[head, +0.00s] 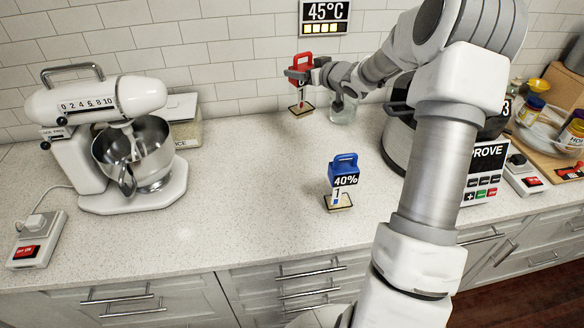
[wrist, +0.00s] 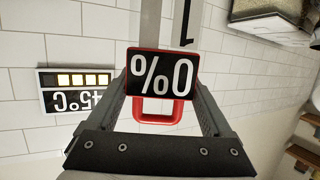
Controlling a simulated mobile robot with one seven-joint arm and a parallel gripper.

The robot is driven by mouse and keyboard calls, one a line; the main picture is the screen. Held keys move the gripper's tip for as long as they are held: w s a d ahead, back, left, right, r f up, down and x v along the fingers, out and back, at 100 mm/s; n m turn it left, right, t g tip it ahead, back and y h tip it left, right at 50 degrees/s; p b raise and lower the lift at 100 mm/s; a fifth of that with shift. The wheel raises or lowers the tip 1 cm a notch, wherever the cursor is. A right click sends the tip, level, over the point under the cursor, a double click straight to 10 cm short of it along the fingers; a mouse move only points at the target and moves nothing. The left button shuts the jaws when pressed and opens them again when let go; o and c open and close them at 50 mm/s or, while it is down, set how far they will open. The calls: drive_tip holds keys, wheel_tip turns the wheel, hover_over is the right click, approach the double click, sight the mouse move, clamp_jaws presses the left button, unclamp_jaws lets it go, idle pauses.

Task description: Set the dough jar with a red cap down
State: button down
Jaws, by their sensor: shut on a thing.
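The dough jar with a red cap (head: 302,60) is near the back wall in the head view. It has a red loop handle, a dark label, a narrow body and a dark-edged base. My gripper (head: 300,75) is shut on it near the cap, reaching in from the right. In the wrist view the red cap (wrist: 165,110) sits between the two fingers of my gripper (wrist: 163,75), with an upside-down "0%" label. The jar looks upright. I cannot tell whether its base touches the counter.
A similar blue-capped jar (head: 343,178) marked 40% stands mid-counter (head: 250,215). A clear glass jar (head: 343,110) stands right of the red-capped one. A stand mixer (head: 95,105) is at left. A 45°C sign (head: 325,16) hangs behind. The counter between mixer and jars is clear.

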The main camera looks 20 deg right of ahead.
drive_tip(key=d+f, duration=0.3)
drive_tip(key=d, duration=0.4)
drive_tip(key=w+a+f+b, duration=0.1)
drive_tip(key=w+a+f, duration=0.1)
drive_tip(key=a+f, duration=0.8)
drive_tip(key=shift+w+a+f+b, duration=0.15)
drive_tip(key=shift+w+a+b, duration=0.25)
drive_tip(key=shift+a, duration=0.1)
drive_tip(key=shift+f, duration=0.1)
drive_tip(key=shift+f, duration=0.15)
unclamp_jaws()
drive_tip(key=v, duration=0.7)
drive_tip(key=shift+s+r+b, duration=0.25)
drive_tip(key=shift+r+b, duration=0.05)
drive_tip(key=shift+b, duration=0.1)
